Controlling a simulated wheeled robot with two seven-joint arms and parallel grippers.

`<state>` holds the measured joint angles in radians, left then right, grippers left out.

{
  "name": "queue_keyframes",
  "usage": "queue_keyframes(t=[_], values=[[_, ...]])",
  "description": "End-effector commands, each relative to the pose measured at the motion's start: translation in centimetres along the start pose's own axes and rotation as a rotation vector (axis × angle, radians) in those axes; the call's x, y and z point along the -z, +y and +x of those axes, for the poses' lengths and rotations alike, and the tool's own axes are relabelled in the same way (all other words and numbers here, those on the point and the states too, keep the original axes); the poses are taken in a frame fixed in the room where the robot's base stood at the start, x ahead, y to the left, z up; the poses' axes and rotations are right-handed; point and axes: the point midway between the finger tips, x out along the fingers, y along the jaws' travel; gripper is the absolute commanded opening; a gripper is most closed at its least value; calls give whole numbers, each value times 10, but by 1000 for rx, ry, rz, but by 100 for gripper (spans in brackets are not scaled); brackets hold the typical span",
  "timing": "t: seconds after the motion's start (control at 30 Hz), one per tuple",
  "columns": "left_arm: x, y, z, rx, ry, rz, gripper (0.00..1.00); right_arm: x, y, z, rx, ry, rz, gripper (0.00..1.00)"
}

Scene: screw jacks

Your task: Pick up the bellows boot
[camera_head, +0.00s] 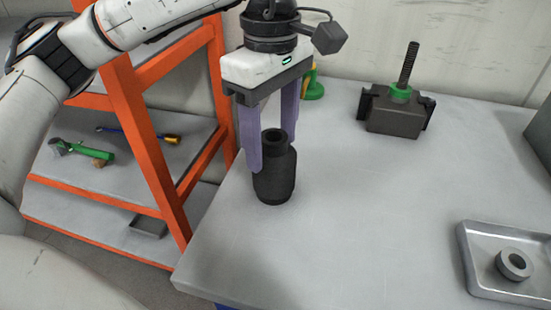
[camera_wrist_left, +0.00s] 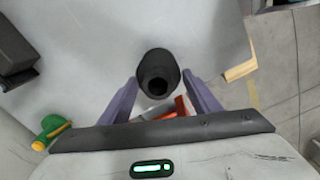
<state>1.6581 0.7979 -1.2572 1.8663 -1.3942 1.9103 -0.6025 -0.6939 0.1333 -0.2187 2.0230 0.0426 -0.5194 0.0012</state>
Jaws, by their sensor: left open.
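The bellows boot (camera_head: 275,182) is a black, rounded cylinder with a narrower open neck, standing upright on the grey table near its left edge. In the left wrist view the boot (camera_wrist_left: 158,62) shows from above, its hole facing the camera. My left gripper (camera_head: 270,150) points down with its purple fingers apart. One finger shows at the boot's left, in front of its upper part; the other is partly hidden behind the boot. In the left wrist view the fingers stand on either side of the boot, with small gaps visible. My right gripper is not in view.
A dark block with a green collar and threaded screw (camera_head: 398,105) stands at the back. A green and yellow part (camera_head: 314,88) is behind my gripper. A metal tray (camera_head: 470,262) with a grey ring (camera_head: 514,264) lies at right. An orange-framed shelf (camera_head: 150,150) holds tools at left.

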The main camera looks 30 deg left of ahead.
Motion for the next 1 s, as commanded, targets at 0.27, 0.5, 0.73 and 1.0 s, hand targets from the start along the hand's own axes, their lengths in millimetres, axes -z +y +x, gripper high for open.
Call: queue_keyframes(t=[0.27, 0.5, 0.73, 1.0], values=[[0, 0, 26, 2, 1, 0, 57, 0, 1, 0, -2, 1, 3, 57], [-1, 1, 61, 2, 2, 0, 57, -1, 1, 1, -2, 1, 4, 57], [-2, 2, 67, -1, 0, 1, 57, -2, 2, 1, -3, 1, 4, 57], [-2, 2, 67, -1, 0, 1, 27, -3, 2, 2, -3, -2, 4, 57]])
